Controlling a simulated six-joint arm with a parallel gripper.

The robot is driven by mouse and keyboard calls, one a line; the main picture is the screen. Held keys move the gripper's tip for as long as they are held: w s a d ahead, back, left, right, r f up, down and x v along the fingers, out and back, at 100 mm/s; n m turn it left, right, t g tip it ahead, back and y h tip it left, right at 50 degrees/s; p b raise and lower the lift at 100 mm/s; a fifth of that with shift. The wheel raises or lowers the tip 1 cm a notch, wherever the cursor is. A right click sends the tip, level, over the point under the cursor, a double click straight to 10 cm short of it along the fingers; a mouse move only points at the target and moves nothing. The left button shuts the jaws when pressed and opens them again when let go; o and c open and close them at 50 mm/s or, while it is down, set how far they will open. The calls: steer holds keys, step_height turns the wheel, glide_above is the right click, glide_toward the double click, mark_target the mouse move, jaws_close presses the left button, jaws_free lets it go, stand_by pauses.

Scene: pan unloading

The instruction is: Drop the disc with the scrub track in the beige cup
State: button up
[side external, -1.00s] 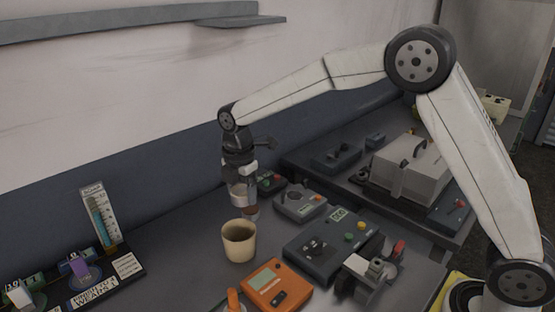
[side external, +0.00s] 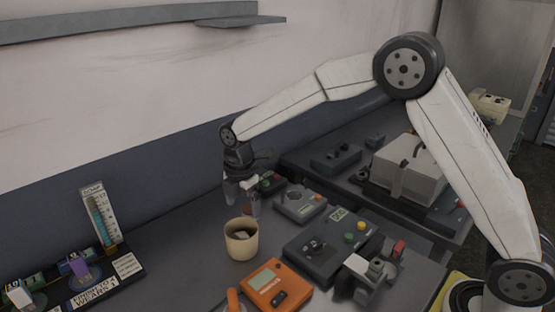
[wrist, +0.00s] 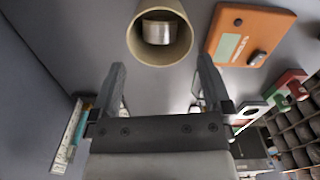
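The beige cup (side external: 243,247) stands upright on the dark bench, and its mouth shows at the top of the wrist view (wrist: 161,56). A silvery, short round piece (wrist: 157,32) lies inside the cup; a grey bit of it (side external: 240,234) shows within the rim in the side view. I cannot make out any track marking on it. My gripper (side external: 242,207) is just above and behind the cup, fingers down. In the wrist view my gripper (wrist: 160,64) is open, with nothing between its fingers.
An orange meter (side external: 276,285) sits right of the cup, with a dark control box (side external: 315,255) and a grey device (side external: 299,203) behind it. A labelled rack (side external: 100,280) stands at left; bench between is clear.

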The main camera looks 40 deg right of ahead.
step_height(320, 180, up, 8)
stand_by(0.8)
steer(key=shift+s+d+f, duration=0.1)
stand_by(0.3)
steer(key=s+d+f+m+t, duration=0.1)
steer(key=s+d+f+m, duration=0.2)
steer(key=s+m, duration=0.3)
steer(key=s+d+f+m, duration=0.3)
steer(key=s+m, duration=0.4)
steer(key=s, duration=0.1)
steer(key=s+d+f+m+t, duration=0.1)
steer(key=s+d+f+m, duration=0.2)
steer(key=s+m, duration=0.3)
steer(key=shift+s+d+f+m+t, duration=0.15)
steer(key=shift+s+d+m+t, duration=0.2)
steer(key=shift+s, duration=0.5)
steer(key=shift+a, duration=0.1)
steer(key=shift+c, duration=0.2)
